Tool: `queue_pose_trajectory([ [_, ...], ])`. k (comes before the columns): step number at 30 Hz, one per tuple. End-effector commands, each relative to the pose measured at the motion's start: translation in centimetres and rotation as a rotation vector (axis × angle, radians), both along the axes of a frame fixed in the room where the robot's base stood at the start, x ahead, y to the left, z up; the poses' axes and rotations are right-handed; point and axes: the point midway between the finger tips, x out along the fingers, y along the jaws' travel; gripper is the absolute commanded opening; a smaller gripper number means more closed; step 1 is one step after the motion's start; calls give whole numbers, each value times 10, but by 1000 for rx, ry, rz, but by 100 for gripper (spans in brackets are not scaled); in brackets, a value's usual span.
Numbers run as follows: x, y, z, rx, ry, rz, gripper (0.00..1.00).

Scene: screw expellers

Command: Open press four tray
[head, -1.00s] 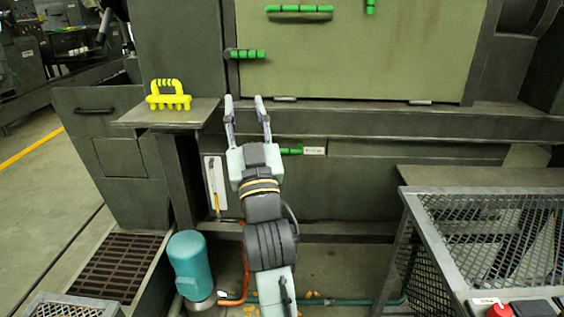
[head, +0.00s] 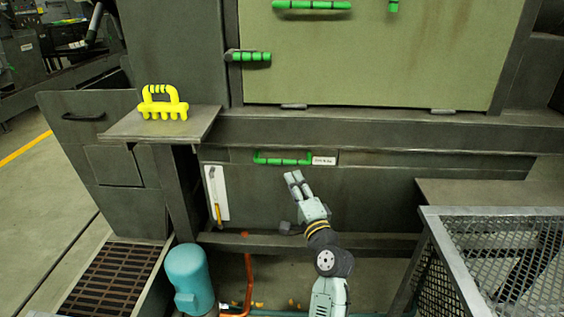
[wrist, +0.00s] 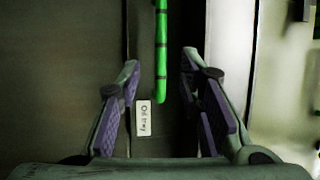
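A green bar handle (head: 283,160) is on the dark front panel below the press, with a small white label (head: 323,160) just right of it. The tray front looks flush with the panel. My gripper (head: 293,177) is just below the handle in the head view, pointing up toward it. In the wrist view my gripper (wrist: 162,95) is open, its purple-padded fingers wide apart. The green handle (wrist: 161,50) runs lengthwise ahead, in line with the gap between the fingers. The label (wrist: 143,118), reading like "Oil tray", shows near the left finger. Nothing is held.
A yellow handled tool (head: 164,103) sits on a small shelf (head: 135,127) at left. A teal motor-like cylinder (head: 190,280) stands low at left. A metal mesh cage (head: 500,265) stands at lower right. More green handles (head: 248,56) are on the press above.

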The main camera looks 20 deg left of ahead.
Motion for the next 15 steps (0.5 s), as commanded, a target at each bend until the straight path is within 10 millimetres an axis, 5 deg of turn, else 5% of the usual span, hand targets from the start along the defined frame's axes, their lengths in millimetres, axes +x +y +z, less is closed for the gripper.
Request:
queue_pose_trajectory([
  [15, 66, 54, 18, -1, -2, 2, 33],
])
